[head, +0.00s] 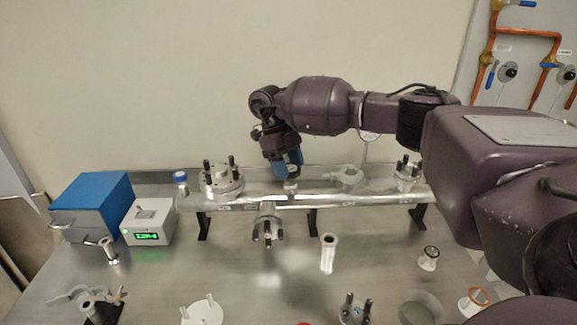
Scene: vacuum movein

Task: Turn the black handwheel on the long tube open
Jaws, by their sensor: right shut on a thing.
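The long tube (330,199) is a shiny metal pipe lying level across the table on dark stands. My right gripper (288,172) reaches down from above to the middle of the tube, its blue fingers shut over a small pale upright fitting (291,187) on the tube's top. The black handwheel is largely hidden behind the fingers, and I cannot make out its shape or how far it is turned. My left gripper is not in view.
Flanges with black knobs (221,180) stand at both tube ends. A blue box (92,205) and a white display unit (150,222) stand at the left. Several loose fittings, including a metal tube piece (328,254), lie in front. Copper pipes (480,60) run along the right wall.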

